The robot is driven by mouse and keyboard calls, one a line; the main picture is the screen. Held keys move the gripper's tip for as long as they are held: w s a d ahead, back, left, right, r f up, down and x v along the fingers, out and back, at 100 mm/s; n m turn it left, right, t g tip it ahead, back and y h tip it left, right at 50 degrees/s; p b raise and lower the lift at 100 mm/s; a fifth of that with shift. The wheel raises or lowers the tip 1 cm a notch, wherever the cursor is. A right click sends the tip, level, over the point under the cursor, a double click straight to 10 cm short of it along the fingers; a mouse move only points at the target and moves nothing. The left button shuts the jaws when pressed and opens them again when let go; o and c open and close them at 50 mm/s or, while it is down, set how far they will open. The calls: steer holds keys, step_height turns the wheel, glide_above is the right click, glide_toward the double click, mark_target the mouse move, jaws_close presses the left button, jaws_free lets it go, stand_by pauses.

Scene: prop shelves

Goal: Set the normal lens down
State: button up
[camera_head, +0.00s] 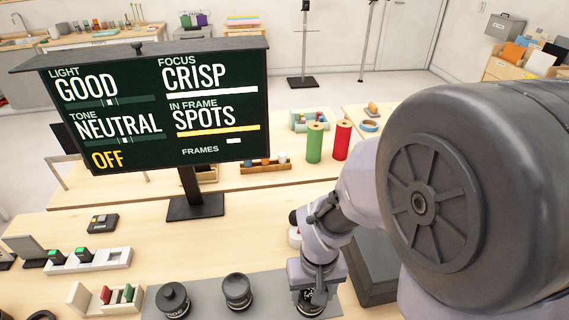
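My gripper (314,286) points down at the bottom of the head view, over the right end of a grey mat (205,285). A black lens (310,304) with pale markings is at the gripper's fingers, and they appear shut on it; it looks like the normal lens, but its label is not readable. Whether its base touches the mat I cannot tell. Two other black lenses stand upright on the mat: a wider one (173,302) at the left, with partly readable lettering, and a smaller one (238,293) in the middle.
A dark sign on a stand (195,206) rises behind the mat. White trays (88,262) with small blocks lie to the left. A dark grey box (372,268) stands right of my gripper. Green (314,143) and red (342,140) rolls stand farther back. My arm covers the right side.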

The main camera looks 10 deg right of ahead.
steer(key=shift+w+d+f+b, duration=0.35)
steer(key=shift+w+f+b, duration=0.25)
steer(key=shift+w+f, duration=0.4)
steer(key=shift+w+d+f+b, duration=0.4)
steer(key=shift+w+f+b, duration=0.3)
steer(key=shift+w, duration=0.6)
steer(key=shift+w+d+f+b, duration=0.35)
steer(key=shift+w+f+b, duration=0.15)
steer(key=shift+w+f, duration=0.55)
steer(key=o, duration=1.5)
steer(key=shift+w+r, duration=0.1)
steer(key=shift+r, duration=0.1)
steer(key=shift+o, duration=0.2)
step_height(320, 180, up, 12)
steer(key=p, duration=0.6)
steer(key=s+a+r+m+t+y, duration=0.1)
steer(key=s+a+r+m+t, duration=0.1)
steer(key=s+r, duration=0.4)
steer(key=s+a+r+m+t+y+b, duration=0.1)
steer(key=s+a+r+m+t, duration=0.1)
steer(key=s+r, duration=0.4)
step_height(320, 180, up, 2)
steer(key=shift+s+t, duration=0.4)
steer(key=shift+t, duration=0.5)
